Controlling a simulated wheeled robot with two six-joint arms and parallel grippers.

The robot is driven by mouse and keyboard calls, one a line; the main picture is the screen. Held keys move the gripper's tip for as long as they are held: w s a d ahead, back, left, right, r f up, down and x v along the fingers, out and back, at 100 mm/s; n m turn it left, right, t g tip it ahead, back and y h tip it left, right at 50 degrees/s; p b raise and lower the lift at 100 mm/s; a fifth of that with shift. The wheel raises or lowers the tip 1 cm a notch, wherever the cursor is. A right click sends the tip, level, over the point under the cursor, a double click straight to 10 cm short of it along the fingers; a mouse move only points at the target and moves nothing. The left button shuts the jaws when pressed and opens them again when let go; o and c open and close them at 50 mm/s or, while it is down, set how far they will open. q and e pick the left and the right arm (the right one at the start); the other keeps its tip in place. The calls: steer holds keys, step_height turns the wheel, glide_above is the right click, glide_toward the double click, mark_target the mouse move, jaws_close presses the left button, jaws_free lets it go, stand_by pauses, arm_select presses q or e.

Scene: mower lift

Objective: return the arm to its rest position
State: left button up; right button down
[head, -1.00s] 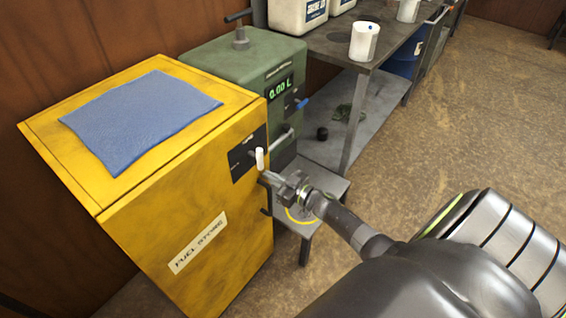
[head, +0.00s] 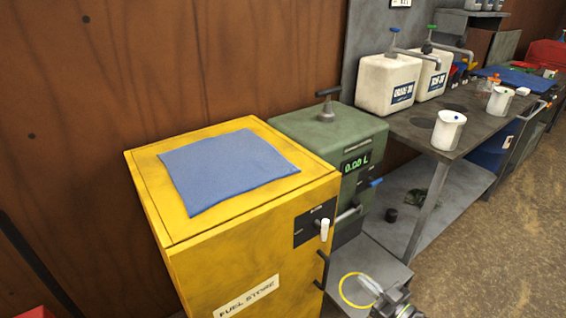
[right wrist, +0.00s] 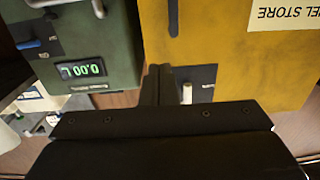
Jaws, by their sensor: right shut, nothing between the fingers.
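My right gripper (head: 372,286) shows at the bottom edge of the head view, low in front of the small grey stand with a yellow ring. Its fingers are together and empty. In the right wrist view the closed fingers (right wrist: 158,80) point toward the yellow fuel store cabinet (right wrist: 225,40) and the green dispenser (right wrist: 95,30), which appear upside down. The yellow cabinet (head: 250,240) with its white-handled switch (head: 324,230) stands left of the gripper, apart from it. Most of the right arm is out of the head view. My left gripper is not in view.
A blue cloth (head: 225,170) lies on the cabinet. The green dispenser (head: 335,140) reads 0.00 L. A grey workbench (head: 430,130) with white jugs (head: 388,85) and white beakers (head: 448,130) runs along the wall at right. Open floor (head: 490,265) lies in front.

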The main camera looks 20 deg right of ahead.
steer(key=s+d+f+m+g+h+p, duration=0.1)
steer(key=s+f+m+g+h, duration=0.2)
steer(key=s+f, duration=0.5)
steer(key=s+d+f+m+g+h+p, duration=0.1)
steer(key=s+f+g+h, duration=0.35)
steer(key=f, duration=0.65)
steer(key=s+a+f+g, duration=0.2)
steer(key=s+a+f, duration=0.1)
steer(key=s, duration=0.5)
steer(key=s+a+f+g+p, duration=0.1)
steer(key=s+a+f+g, duration=0.2)
steer(key=s, duration=0.6)
steer(key=s+a+f+g+p, duration=0.1)
steer(key=s+a+f+g, duration=0.2)
steer(key=s+f, duration=0.3)
steer(key=s+a+y, duration=0.1)
steer(key=s, duration=0.2)
steer(key=shift+a+f, duration=0.2)
steer(key=shift+f, duration=0.1)
steer(key=shift+g, duration=0.25)
